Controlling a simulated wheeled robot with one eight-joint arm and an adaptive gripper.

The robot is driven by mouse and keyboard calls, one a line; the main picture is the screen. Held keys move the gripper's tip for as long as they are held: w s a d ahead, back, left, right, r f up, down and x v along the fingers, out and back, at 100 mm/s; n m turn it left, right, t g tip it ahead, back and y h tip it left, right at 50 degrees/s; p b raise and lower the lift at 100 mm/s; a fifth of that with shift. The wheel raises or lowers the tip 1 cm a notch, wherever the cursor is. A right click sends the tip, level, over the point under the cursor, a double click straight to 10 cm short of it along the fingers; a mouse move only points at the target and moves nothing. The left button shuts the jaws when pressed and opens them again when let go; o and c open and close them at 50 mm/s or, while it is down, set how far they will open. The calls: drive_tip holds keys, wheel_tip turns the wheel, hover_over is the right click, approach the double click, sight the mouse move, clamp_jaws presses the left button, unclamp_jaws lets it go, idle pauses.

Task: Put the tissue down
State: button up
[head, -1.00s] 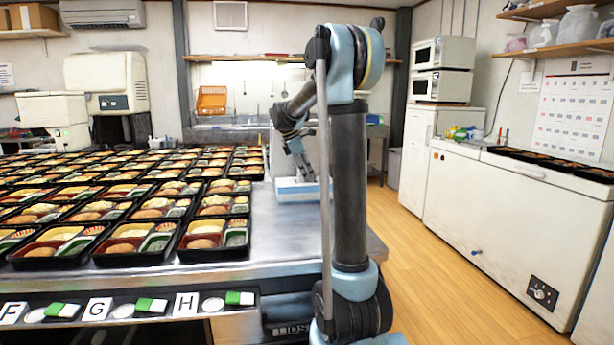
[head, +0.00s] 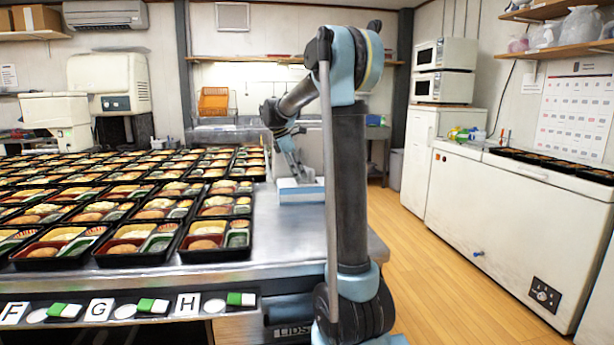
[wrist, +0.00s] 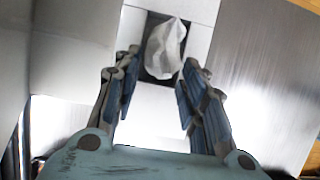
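A white crumpled tissue (wrist: 165,48) sticks up from the dark opening of a white tissue box (wrist: 150,103) in the wrist view. In the head view the pale blue and white box (head: 300,195) lies on the steel table, to the right of the bento trays. My gripper (wrist: 160,72) has its two fingers spread apart, with the tissue beyond and between the tips and a gap to each finger. In the head view my gripper (head: 293,168) is just above the box; its fingertips are hard to make out there.
Many filled bento trays (head: 208,247) cover the left of the steel table (head: 300,230). The table is clear in front of the box. A long white chest freezer (head: 510,225) stands at the right across open floor, with more black trays on it.

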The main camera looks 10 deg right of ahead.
drive_tip(key=a, duration=0.8)
drive_tip(key=shift+a, duration=0.1)
